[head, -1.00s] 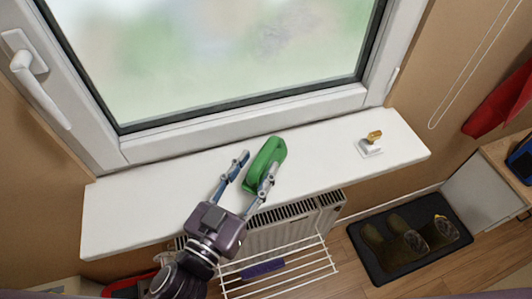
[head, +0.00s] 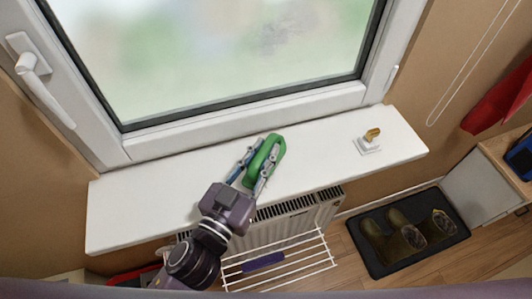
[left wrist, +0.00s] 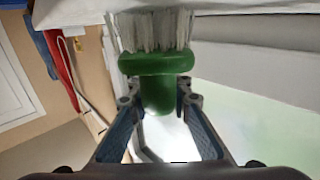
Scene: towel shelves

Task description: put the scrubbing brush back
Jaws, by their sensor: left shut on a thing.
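The scrubbing brush (head: 276,150) has a green body and lies at the windowsill (head: 330,156), near its middle. In the left wrist view the brush (left wrist: 158,62) shows its green handle and pale grey bristles, with the bristles towards the white sill. My left gripper (head: 259,162) has one finger on each side of the green body and is shut on it. I cannot tell whether the bristles touch the sill. My right gripper is in no view.
A small white fitting with a brownish-yellow top (head: 369,143) stands on the sill's right part. A radiator (head: 300,216) and a wire rack (head: 318,258) with a purple item (head: 263,262) are below. Boots stand on a dark tray (head: 375,266). The window (head: 240,60) is behind the sill.

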